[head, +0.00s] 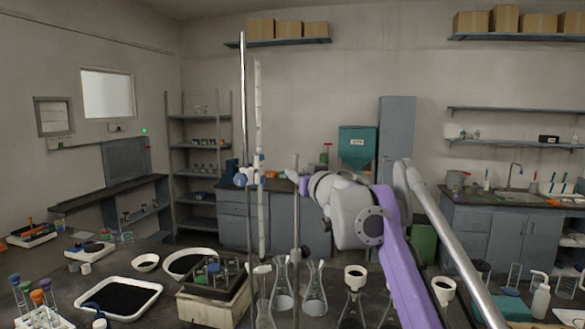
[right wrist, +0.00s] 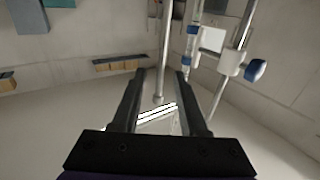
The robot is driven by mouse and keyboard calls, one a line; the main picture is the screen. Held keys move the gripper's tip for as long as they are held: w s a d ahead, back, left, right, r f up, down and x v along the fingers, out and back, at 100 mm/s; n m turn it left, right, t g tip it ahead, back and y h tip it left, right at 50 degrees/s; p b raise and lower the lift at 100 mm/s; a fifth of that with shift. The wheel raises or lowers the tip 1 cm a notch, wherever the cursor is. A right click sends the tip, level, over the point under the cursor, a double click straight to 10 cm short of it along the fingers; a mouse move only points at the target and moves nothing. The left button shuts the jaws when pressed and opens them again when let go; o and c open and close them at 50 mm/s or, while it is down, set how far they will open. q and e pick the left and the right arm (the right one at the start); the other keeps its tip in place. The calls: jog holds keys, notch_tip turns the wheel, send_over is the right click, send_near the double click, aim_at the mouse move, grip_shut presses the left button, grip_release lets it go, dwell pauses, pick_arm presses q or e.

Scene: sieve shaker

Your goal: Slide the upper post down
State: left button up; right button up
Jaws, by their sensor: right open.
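A slim metal post (head: 296,225) stands upright right of centre in the head view. In the right wrist view, a post (right wrist: 164,50) with a rounded end runs between my right fingers. My right gripper (head: 296,178) is open around it, near its top; the wrist view shows the black fingers (right wrist: 161,74) apart on both sides, with gaps. A taller shiny post (head: 243,95) stands to the left, with a blue-knobbed clamp (head: 241,179) and a graduated glass tube (head: 259,110) beside it. Which is the upper post I cannot tell. My left gripper is out of view.
Several glass flasks (head: 315,290) stand close around the post's lower part. A box with a bottle rack (head: 215,305) and a white tray of black grains (head: 118,296) are to the left. The second clamp's blue knob (right wrist: 256,70) is right of my fingers in the wrist view.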

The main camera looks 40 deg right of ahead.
jog(key=p+x, duration=0.1)
jog(key=x, duration=0.4)
jog(key=shift+w, duration=0.25)
grip_shut()
dwell(1.2)
